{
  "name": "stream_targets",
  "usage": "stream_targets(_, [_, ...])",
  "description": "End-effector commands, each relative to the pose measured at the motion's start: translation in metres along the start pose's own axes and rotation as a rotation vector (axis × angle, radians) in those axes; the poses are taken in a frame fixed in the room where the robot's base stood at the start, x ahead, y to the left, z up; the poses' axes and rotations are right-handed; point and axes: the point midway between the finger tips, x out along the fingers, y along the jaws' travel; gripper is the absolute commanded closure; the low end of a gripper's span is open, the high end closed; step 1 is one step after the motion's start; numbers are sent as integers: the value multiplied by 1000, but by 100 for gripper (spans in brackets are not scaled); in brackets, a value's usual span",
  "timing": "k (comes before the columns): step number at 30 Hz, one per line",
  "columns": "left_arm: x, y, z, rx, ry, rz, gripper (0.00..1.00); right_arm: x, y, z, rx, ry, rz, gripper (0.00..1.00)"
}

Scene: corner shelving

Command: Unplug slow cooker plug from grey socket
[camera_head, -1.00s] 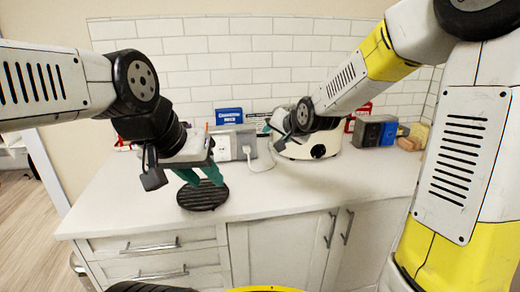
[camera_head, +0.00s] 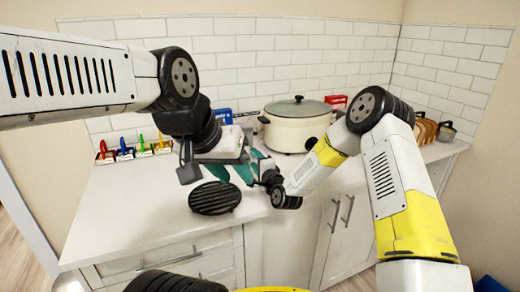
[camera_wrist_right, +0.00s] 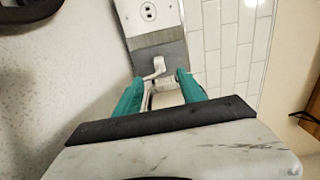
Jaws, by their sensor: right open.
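The white slow cooker plug (camera_wrist_right: 159,64) sits at the grey socket (camera_wrist_right: 172,50) in the right wrist view, and its cord runs back between my fingers. My right gripper (camera_wrist_right: 161,77) is open, with one teal finger on each side of the plug and cord; I cannot tell whether they touch. In the head view my right gripper (camera_head: 258,161) is small and partly hidden. The cream slow cooker (camera_head: 292,131) with its lid stands behind it. My left gripper (camera_head: 233,178) is open and empty above the counter. The arms largely hide the socket in the head view.
A round black grill plate (camera_head: 214,198) lies on the white counter (camera_head: 140,215). Several coloured items (camera_head: 130,150) stand at the back left. A bread rack (camera_head: 425,130) and a small pot (camera_head: 446,131) are at the back right. The front-left counter is clear.

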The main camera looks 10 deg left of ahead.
Motion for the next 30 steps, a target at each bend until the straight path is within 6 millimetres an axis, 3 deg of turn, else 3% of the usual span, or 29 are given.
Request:
stream_targets(14, [0,0,0,0,0,0,64,4,2,1,8,1,-5,53])
stream_targets(30, [0,0,0,0,0,0,64,71,1,1,8,2,-6,53])
